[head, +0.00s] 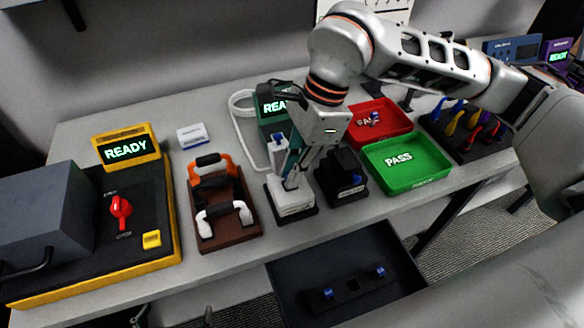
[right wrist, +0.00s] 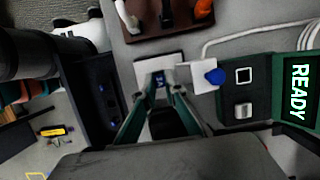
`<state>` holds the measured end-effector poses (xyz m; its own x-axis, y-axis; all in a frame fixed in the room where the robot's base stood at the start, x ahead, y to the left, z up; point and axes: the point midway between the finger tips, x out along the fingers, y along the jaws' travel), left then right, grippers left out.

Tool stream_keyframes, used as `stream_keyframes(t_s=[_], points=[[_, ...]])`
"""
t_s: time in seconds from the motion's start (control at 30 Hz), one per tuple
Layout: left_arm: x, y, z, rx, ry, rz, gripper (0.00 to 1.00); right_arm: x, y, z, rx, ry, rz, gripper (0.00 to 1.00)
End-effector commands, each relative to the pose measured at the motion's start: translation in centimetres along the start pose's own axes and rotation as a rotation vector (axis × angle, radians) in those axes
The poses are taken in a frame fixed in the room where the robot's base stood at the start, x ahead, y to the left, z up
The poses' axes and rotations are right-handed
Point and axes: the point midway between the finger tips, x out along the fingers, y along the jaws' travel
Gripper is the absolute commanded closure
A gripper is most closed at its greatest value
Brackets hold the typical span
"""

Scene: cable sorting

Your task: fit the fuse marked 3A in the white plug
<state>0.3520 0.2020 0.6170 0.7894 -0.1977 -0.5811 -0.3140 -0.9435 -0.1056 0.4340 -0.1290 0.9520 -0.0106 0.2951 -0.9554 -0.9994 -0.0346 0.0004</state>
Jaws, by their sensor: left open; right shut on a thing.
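The white plug (head: 291,203) stands on a dark base near the table's front edge; it also shows in the right wrist view (right wrist: 146,68). My right gripper (head: 291,184) is low over the plug, pointing down. In the right wrist view its tips (right wrist: 160,88) are shut on a small fuse (right wrist: 158,78) with a blue band. The band's mark is too small to read surely, and the fingers hide much of the plug's inside. My left gripper (head: 173,318) shows only in part at the bottom edge, open and empty, well apart from the plug.
A black unit (head: 345,178) stands close right of the plug. The red tray (head: 388,130) holds a small piece; the green tray (head: 425,170) is empty. A dark drawer (head: 350,308) in front holds blue-banded pieces. A brown rack (head: 232,234) stands left.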

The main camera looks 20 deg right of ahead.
Motion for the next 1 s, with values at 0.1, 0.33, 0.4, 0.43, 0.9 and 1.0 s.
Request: stream_keyframes(t_s=[0.1, 0.33, 0.4, 0.43, 0.9, 1.0], points=[[-0.01, 0.00, 0.00, 0.000, 0.000, 0.000, 0.00, -0.04, 0.00, 0.00, 0.000, 0.000, 0.000, 0.99], [0.00, 0.01, 0.06, 0.000, -0.001, 0.000, 0.00, 0.00, 0.01, -0.01, 0.000, 0.000, 0.000, 0.99], [0.03, 0.02, 0.14, 0.000, -0.002, 0.000, 0.00, 0.06, 0.01, -0.03, 0.000, 0.000, 0.000, 0.99], [0.05, 0.03, 0.20, 0.000, -0.002, 0.000, 0.00, 0.10, 0.01, -0.05, 0.000, 0.000, 0.000, 0.99], [0.13, 0.10, 0.51, -0.001, -0.005, 0.001, 0.00, 0.30, 0.06, -0.11, 0.001, 0.000, 0.001, 0.99], [0.13, 0.10, 0.51, -0.001, -0.005, 0.001, 0.00, 0.29, 0.05, -0.10, 0.001, 0.000, 0.001, 0.74]])
